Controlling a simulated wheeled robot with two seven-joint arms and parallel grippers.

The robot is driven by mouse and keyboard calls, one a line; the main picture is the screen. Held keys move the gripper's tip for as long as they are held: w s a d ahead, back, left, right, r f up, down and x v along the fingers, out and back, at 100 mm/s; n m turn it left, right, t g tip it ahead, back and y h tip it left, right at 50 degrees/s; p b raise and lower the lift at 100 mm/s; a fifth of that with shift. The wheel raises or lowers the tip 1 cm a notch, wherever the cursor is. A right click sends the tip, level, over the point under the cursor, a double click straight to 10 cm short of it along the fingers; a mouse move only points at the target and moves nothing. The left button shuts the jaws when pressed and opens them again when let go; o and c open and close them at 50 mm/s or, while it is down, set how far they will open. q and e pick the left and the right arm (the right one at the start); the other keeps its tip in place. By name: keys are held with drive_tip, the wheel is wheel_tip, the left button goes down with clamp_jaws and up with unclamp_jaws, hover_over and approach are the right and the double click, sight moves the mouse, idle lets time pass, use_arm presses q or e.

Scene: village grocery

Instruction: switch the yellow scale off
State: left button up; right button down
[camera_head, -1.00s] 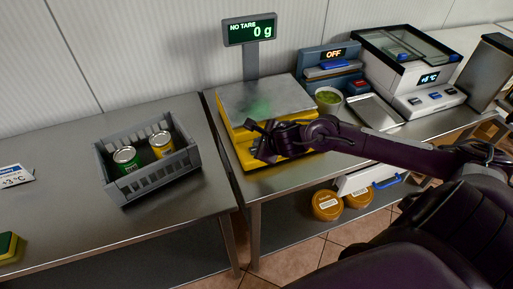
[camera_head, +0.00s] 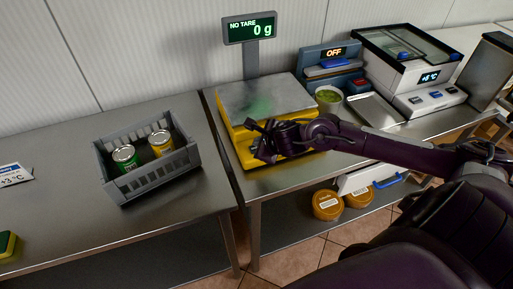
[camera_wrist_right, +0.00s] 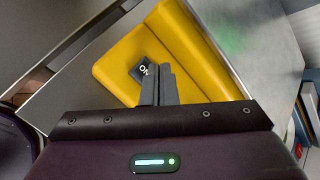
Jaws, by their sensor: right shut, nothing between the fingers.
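The yellow scale (camera_head: 238,143) stands on the right steel table, with a bare metal weighing plate (camera_head: 265,97). Its display (camera_head: 250,29) on a post is lit green and reads "NO TARE" and "0 g". In the right wrist view the scale's yellow front (camera_wrist_right: 120,62) carries a dark switch (camera_wrist_right: 143,71) marked "ON". My right gripper (camera_head: 262,140) is at the front of the scale, shut and empty. In the wrist view its fingertips (camera_wrist_right: 158,72) are right beside the switch and partly cover it; I cannot tell whether they touch it. My left gripper is not in view.
A grey crate (camera_head: 150,182) with a green and a yellow can stands on the left table. Right of the scale are a blue device (camera_head: 318,56) showing "OFF", a bowl (camera_head: 328,98) of green food, and a white machine (camera_head: 412,80). Orange-lidded jars (camera_head: 327,204) sit below.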

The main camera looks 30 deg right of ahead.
drive_tip(key=shift+f, duration=0.25)
idle(0.4)
drive_tip(key=shift+r, duration=0.5)
drive_tip(key=shift+r, duration=0.1)
wheel_tip(320, 180, up, 6)
drive_tip(key=p, duration=0.4)
idle(0.3)
idle(0.3)
